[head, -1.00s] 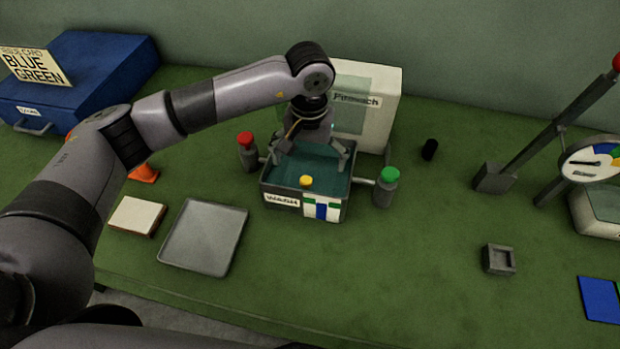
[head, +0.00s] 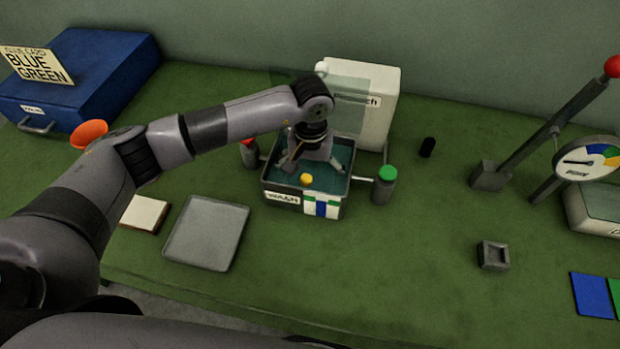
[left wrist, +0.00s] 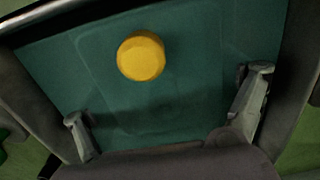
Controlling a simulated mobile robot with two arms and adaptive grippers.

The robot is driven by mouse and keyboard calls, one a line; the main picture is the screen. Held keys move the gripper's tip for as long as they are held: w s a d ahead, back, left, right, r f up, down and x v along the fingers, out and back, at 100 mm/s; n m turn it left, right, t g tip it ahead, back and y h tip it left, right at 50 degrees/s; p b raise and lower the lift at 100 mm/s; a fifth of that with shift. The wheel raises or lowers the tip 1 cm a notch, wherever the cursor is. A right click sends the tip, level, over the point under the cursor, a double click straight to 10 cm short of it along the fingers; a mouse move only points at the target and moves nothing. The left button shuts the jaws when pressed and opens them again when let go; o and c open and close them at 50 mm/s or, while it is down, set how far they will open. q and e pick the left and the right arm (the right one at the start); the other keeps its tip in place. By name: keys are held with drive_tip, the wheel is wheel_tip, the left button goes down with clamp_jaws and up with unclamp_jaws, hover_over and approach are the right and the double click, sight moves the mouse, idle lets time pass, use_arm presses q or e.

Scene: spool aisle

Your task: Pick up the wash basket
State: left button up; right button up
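The wash tub (head: 283,197), a dark-rimmed box labelled WASH with a teal inside, stands in the middle of the green bench. A yellow knob (head: 306,179) shows inside it near the front; the knob also shows in the left wrist view (left wrist: 141,56). I cannot make out a basket separate from the tub. My left gripper (head: 313,167) points down into the tub, behind the knob. In the left wrist view its fingers (left wrist: 166,96) are spread wide over the teal surface with nothing between them. Whether they touch the tub is unclear. My right gripper is not in view.
A red-capped bottle (head: 249,153) and a green-capped bottle (head: 384,187) flank the tub. A white box (head: 385,105) stands behind. A grey tray (head: 207,234) lies front left, a small grey block (head: 493,256) front right. The bench front centre is clear.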

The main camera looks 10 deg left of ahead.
use_arm(q)
drive_tip(key=c, duration=0.4)
drive_tip(key=shift+r, duration=0.1)
drive_tip(key=shift+c, duration=0.2)
